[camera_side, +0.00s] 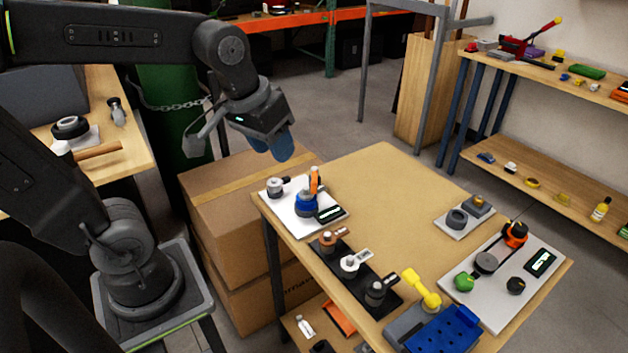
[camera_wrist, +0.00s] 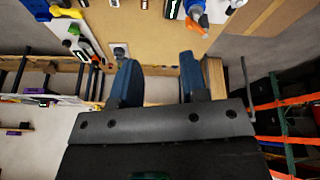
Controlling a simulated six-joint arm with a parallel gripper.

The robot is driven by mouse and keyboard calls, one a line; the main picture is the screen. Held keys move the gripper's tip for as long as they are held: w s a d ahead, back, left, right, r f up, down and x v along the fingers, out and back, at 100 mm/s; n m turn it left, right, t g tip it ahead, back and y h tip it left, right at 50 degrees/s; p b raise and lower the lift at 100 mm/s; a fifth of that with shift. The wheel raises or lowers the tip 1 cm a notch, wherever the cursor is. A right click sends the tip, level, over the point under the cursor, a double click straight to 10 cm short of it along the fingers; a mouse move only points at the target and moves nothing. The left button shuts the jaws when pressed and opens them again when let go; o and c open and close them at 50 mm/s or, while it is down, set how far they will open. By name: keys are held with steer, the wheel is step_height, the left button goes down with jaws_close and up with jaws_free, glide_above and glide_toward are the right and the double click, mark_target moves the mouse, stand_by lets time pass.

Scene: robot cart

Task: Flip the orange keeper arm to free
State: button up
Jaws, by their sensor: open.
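The orange keeper arm (camera_side: 315,180) stands upright on a blue round body (camera_side: 307,206), on a white plate (camera_side: 290,219) at the table's left corner. In the wrist view the orange arm (camera_wrist: 196,27) shows at the top, right of centre, beside the blue body (camera_wrist: 194,7). My gripper (camera_side: 282,150) is above and to the left of it in the side view, apart from it, with blue fingers. In the wrist view my gripper (camera_wrist: 159,72) is open, with nothing between its fingers.
A small grey part (camera_side: 275,187) and a dark display (camera_side: 330,213) share the white plate. A black strip (camera_side: 357,281) with several knobs, a blue tray (camera_side: 445,331) and a larger plate (camera_side: 480,295) stand nearer. The table's far middle (camera_side: 385,185) is clear.

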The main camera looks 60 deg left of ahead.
steer(key=w+a+f+n+g, duration=0.2)
steer(key=w+a+n, duration=0.25)
steer(key=w, duration=0.45)
steer(key=n+g, duration=0.2)
steer(key=n, duration=0.1)
glide_above(314, 182)
step_height(314, 182, down, 3)
step_height(314, 182, down, 14)
steer(key=shift+s+r, duration=0.1)
steer(key=shift+c, duration=0.4)
jaws_close()
